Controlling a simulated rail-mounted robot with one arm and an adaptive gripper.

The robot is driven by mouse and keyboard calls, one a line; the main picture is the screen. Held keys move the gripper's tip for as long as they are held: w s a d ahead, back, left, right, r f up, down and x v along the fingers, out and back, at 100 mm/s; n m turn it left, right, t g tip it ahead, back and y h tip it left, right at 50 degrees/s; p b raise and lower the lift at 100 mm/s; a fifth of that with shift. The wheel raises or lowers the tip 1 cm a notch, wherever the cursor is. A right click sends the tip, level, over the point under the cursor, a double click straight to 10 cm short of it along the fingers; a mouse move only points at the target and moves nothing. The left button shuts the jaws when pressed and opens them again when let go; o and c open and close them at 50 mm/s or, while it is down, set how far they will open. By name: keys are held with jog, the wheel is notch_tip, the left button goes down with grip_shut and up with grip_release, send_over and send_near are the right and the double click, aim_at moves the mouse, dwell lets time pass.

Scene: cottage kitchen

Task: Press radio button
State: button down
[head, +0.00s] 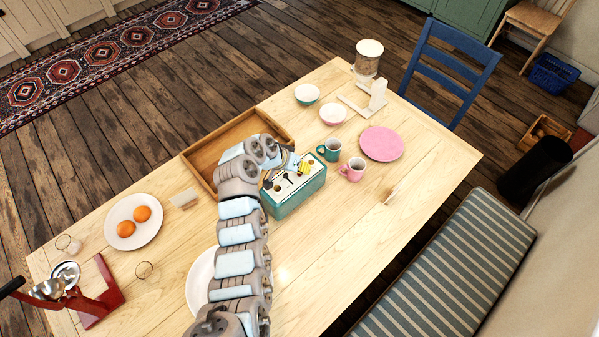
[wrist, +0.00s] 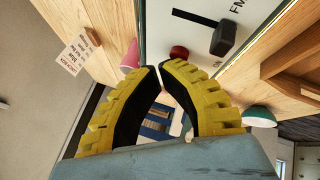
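The radio (head: 297,197) is a teal box with a pale top panel, standing on the wooden table. In the wrist view its white panel (wrist: 165,20) carries "FM" lettering, a black slider knob (wrist: 224,38) and a round red button (wrist: 179,52). My gripper (wrist: 157,67) has yellow, ribbed fingers with black inner faces; their tips are together and nothing is held. The tips appear just beside the red button; I cannot tell whether they touch it. In the head view my gripper (head: 304,169) is over the radio's top, and my arm hides part of the radio's left side.
A wooden tray (head: 205,152) lies behind the radio. A green mug (head: 329,150) and a pink mug (head: 352,169) stand close to its right, with a pink plate (head: 381,143) beyond. A plate (head: 133,233) with two orange items is at left. The table's front right is mostly clear.

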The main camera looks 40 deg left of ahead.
aim_at(303, 175)
jog(key=shift+r, duration=0.35)
jog(key=shift+r+p, duration=1.25)
jog(key=shift+r, duration=1.75)
jog(key=shift+w+f, duration=0.1)
